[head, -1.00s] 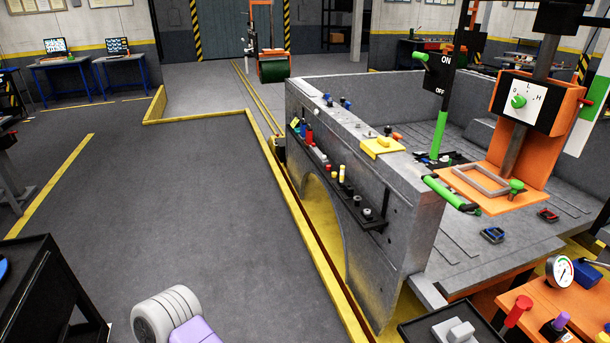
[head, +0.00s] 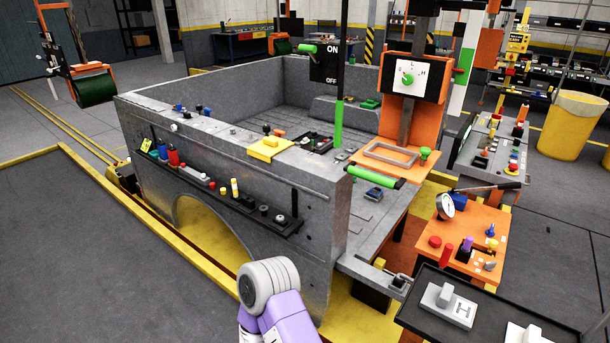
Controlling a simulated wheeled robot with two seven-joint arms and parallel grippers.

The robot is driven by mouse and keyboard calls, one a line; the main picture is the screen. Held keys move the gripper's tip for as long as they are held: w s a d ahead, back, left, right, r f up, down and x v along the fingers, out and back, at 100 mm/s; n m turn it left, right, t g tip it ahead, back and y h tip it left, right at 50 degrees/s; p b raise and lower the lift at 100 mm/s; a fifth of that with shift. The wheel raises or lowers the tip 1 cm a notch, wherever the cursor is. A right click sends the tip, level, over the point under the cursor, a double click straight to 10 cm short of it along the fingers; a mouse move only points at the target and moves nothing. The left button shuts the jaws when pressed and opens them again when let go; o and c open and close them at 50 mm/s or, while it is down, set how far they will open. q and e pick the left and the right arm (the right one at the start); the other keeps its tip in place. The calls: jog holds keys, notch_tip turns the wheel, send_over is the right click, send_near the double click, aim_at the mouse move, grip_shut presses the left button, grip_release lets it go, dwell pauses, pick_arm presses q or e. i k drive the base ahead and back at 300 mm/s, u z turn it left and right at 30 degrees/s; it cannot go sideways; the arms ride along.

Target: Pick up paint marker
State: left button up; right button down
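No object can be picked out for certain as the paint marker. Candidates stand along the black ledge (head: 262,214) on the side of the grey metal bed (head: 215,135). They include a red cylinder (head: 173,157), a blue one (head: 163,150) and a slim upright yellow one (head: 235,188). A purple and grey link of my own arm shows at the bottom centre, in front of the bed. Neither of my grippers is in view, so what they hold cannot be seen.
An orange table (head: 468,232) with a gauge (head: 445,206) and coloured knobs stands right of the bed. A black tray (head: 480,310) with grey parts lies at the lower right. A yellow bin (head: 570,125) stands at the far right. Floor at the left is open.

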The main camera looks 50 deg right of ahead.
aim_at(234, 182)
jog(key=z, duration=0.7)
jog(key=i, duration=1.2)
jog(key=z, duration=0.65)
